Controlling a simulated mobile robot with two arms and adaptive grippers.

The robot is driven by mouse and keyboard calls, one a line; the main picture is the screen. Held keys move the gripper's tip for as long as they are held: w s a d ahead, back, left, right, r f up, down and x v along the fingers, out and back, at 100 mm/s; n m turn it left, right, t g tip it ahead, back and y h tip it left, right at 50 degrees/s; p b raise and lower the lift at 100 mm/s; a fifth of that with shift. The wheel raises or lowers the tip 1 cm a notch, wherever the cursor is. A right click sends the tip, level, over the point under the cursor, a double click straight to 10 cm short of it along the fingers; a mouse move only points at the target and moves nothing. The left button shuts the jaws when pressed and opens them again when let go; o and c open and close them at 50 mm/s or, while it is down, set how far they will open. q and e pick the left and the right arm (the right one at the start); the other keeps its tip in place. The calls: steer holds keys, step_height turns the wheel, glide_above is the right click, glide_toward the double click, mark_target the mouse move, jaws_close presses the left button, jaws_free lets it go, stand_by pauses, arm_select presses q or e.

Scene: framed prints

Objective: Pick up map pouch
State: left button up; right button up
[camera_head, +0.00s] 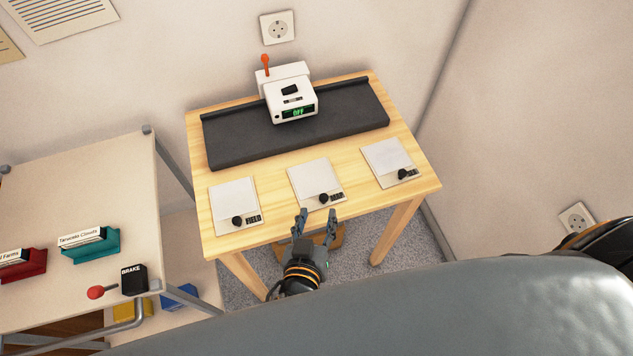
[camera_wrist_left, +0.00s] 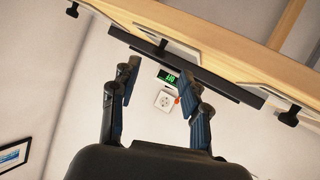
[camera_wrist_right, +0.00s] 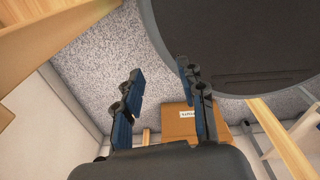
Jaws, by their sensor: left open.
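Three flat pale pouch-like sheets lie along the front of the wooden table, each with a black knob and a small label. The left sheet (camera_head: 233,196) reads FIELD. The labels on the middle sheet (camera_head: 314,177) and right sheet (camera_head: 386,158) are too small to read surely, so I cannot tell which is the map pouch. My left gripper (camera_head: 316,214) is open and empty, just in front of the table edge below the middle sheet. In the left wrist view, its spread fingers (camera_wrist_left: 160,75) show below the table edge. My right gripper (camera_wrist_right: 160,75) is open and empty, outside the head view.
A white machine (camera_head: 291,96) showing OFF, with an orange-red lever, stands on a dark bed (camera_head: 225,146) at the table's back. A cart (camera_head: 85,190) with file boxes and a BRAKE lever stands left. A cardboard box (camera_wrist_right: 178,122) sits on the carpet.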

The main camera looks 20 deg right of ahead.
mark_target(323, 201)
arm_select(q)
steer(key=shift+p+x, duration=0.3)
steer(key=shift+x, duration=2.75)
steer(key=shift+s+f, duration=0.1)
steer(key=shift+s, duration=0.05)
jaws_close()
